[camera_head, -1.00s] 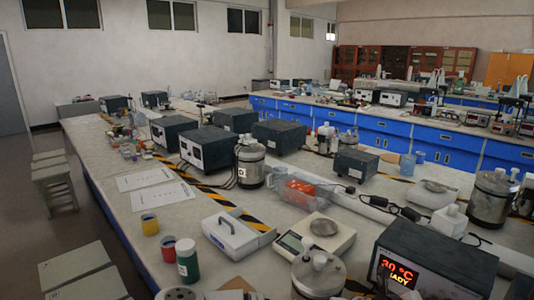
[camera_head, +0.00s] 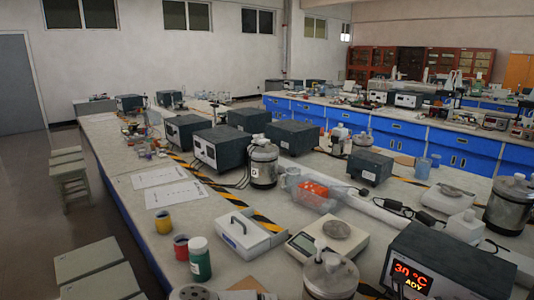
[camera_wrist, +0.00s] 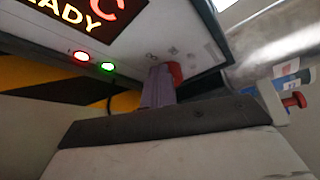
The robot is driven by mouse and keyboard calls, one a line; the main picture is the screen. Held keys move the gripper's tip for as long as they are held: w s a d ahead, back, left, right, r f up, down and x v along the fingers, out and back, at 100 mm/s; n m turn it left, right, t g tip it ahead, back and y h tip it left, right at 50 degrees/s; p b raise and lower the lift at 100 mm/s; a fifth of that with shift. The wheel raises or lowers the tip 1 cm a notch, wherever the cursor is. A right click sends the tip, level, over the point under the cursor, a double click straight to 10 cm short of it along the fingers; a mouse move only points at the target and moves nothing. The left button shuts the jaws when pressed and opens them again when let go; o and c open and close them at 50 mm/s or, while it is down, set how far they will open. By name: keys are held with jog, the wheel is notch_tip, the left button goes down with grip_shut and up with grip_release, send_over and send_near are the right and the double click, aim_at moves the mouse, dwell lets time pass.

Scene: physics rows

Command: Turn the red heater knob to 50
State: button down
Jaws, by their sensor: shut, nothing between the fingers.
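The heater (camera_head: 459,254) is a dark box at the lower right in the head view, with an orange display (camera_head: 408,275) reading 30 °C and partly cut-off text below. In the wrist view its pale front panel fills the top, with part of the display (camera_wrist: 75,14), a red light and a green light. The red knob (camera_wrist: 176,72) sits near the panel's lower edge, partly hidden behind my gripper (camera_wrist: 160,70). The fingers are shut, with their tips beside the knob's left side; I cannot tell whether they touch it. My gripper does not show clearly in the head view.
A metal vessel (camera_head: 329,277) stands left of the heater, and a balance (camera_head: 310,246) behind it. In the wrist view, another red knob (camera_wrist: 294,101) sits on something at the right.

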jog(key=shift+s+d+r+p, duration=0.15)
jog(key=shift+s+r+p, duration=0.1)
jog(key=shift+r+p, duration=0.05)
jog(key=shift+s+d+r+p, duration=0.2)
jog(key=shift+r+p, duration=0.1)
jog(key=shift+r, duration=0.15)
jog(key=shift+s+d+r, duration=0.1)
jog(key=shift+s+r, duration=0.05)
jog(key=shift+s, duration=0.05)
jog(key=shift+w+r, duration=0.1)
jog(key=s+a, duration=0.3)
jog(key=a, duration=0.2)
jog(key=shift+s+r+p, duration=0.2)
jog(key=shift+r+p, duration=0.05)
jog(key=shift+p, duration=0.05)
dwell(0.3)
